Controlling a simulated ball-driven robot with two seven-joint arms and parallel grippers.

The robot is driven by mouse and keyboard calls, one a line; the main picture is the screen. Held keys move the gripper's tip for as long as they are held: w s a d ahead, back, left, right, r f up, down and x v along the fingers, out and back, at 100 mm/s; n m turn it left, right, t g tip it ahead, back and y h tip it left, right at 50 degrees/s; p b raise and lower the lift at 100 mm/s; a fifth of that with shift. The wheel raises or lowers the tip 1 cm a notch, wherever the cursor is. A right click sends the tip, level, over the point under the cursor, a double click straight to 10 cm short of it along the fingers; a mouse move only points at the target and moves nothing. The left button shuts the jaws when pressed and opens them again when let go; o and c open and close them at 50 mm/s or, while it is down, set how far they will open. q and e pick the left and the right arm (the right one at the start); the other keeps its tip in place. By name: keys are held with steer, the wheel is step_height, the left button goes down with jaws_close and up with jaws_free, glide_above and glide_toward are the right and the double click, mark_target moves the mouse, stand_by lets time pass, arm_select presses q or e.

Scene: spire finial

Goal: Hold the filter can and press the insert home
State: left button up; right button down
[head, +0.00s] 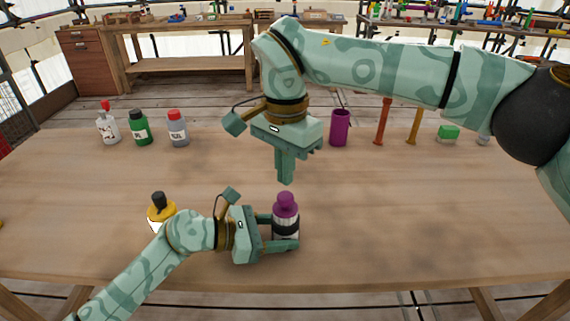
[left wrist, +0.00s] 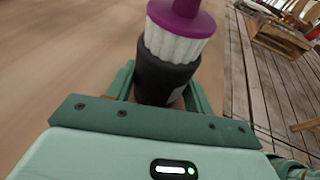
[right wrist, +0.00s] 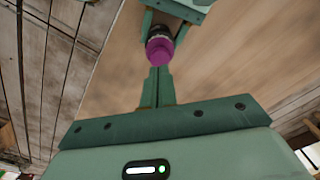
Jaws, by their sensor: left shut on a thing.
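The filter can (head: 286,228) stands upright near the front middle of the table; its dark body also shows in the left wrist view (left wrist: 165,76). The insert (head: 286,204) has a purple cap and white pleats; in the left wrist view the pleats (left wrist: 175,46) show above the can's dark rim. My left gripper (head: 285,233) is shut around the can from the left. My right gripper (head: 285,180) points down above and just behind the purple cap, apart from it, with its fingers together and empty. In the right wrist view the cap (right wrist: 160,50) lies beyond the fingertips.
A yellow container with a black top (head: 160,207) stands left of the can, behind my left arm. Several bottles (head: 140,128) stand at the back left. A purple cup (head: 340,128), two upright posts and a green block (head: 447,134) stand at the back right. The front right table is clear.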

mark_target(285, 195)
steer(key=shift+f, duration=1.6)
steer(key=shift+r, duration=3.5)
arm_select(q)
steer(key=o, duration=0.8)
steer(key=shift+o, duration=0.2)
steer(key=shift+a, duration=0.1)
